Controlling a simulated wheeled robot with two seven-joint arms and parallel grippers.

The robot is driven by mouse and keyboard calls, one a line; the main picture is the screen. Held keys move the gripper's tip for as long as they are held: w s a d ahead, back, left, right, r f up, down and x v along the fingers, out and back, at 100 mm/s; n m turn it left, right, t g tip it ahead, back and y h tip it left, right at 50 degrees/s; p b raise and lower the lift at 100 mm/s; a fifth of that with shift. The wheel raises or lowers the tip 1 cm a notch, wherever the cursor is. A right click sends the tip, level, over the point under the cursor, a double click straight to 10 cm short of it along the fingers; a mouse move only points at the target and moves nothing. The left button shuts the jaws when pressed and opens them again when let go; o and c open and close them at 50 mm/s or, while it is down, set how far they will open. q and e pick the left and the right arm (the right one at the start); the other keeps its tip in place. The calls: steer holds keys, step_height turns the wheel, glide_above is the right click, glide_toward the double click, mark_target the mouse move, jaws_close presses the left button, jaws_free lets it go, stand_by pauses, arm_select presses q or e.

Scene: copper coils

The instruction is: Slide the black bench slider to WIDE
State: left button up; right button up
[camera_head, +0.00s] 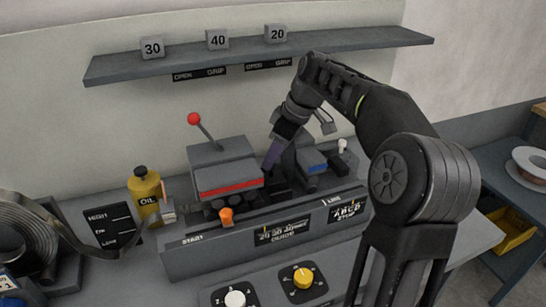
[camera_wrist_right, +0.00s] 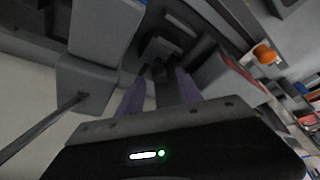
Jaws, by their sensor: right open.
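My right gripper (camera_head: 271,158) reaches down between the red-striped grey machine block and the blue-marked block on the bench. In the right wrist view its two purple fingers (camera_wrist_right: 160,92) are apart. A dark upright part (camera_wrist_right: 164,86) shows between them, perhaps the black bench slider; I cannot tell whether they touch it. In the head view black parts (camera_head: 279,187) show just below the fingertips, and the slider's knob and its position are not clear there. I cannot make out a WIDE label. My left gripper is out of view.
The red-striped block (camera_head: 222,170) with a red-knobbed lever (camera_head: 195,119) stands left of the gripper. The blue-marked block (camera_head: 311,160) is close on its right. An orange knob (camera_head: 227,216) is in front. A shelf (camera_head: 260,55) hangs behind. An oil bottle (camera_head: 145,190) stands left.

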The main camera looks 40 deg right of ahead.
steer(key=shift+w+a+f, duration=0.1)
steer(key=shift+w+f, duration=0.05)
steer(key=shift+f, duration=0.4)
jaws_close()
